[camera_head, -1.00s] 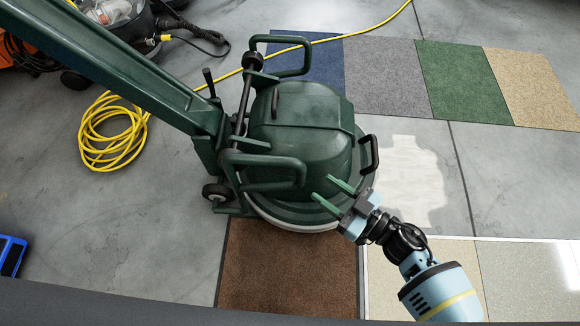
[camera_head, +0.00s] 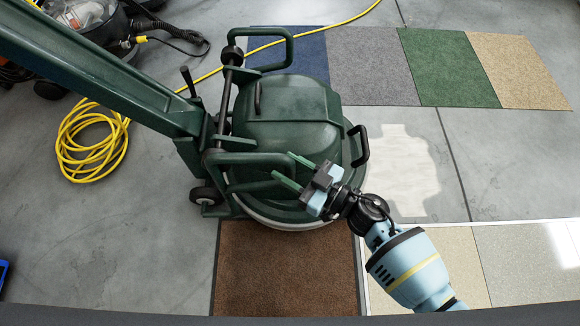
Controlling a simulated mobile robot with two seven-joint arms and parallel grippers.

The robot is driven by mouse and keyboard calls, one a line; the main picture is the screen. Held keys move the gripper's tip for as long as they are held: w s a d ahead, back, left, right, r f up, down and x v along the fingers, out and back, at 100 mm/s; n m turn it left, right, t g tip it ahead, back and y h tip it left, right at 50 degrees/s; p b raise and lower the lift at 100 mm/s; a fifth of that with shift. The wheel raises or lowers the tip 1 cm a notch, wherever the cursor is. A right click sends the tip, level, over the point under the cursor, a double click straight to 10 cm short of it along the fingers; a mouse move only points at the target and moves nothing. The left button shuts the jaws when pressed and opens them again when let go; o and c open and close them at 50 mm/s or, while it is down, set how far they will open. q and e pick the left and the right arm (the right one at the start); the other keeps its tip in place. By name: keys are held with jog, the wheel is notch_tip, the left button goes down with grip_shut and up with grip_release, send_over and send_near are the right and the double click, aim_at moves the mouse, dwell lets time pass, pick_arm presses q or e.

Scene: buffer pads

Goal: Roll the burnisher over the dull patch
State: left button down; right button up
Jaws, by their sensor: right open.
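The green burnisher (camera_head: 285,125) stands upright on the floor, its round base partly over the front brown mat. Its long green handle (camera_head: 90,75) slants up to the left. The dull patch (camera_head: 402,170), a pale, uneven area of floor, lies just right of the burnisher; the machine's base may cover its left edge. My right gripper (camera_head: 288,171) is open, its green fingers over the front right of the burnisher's housing, near the front bar handle (camera_head: 240,160). I cannot tell whether the fingers touch it. My left gripper is out of view.
A brown mat (camera_head: 285,270) lies in front. Blue, grey (camera_head: 372,70), green (camera_head: 448,68) and tan mats line the back. A yellow cable (camera_head: 92,145) is coiled at left and runs behind the burnisher. Bare floor (camera_head: 500,155) is clear at right.

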grip_shut()
dwell(0.3)
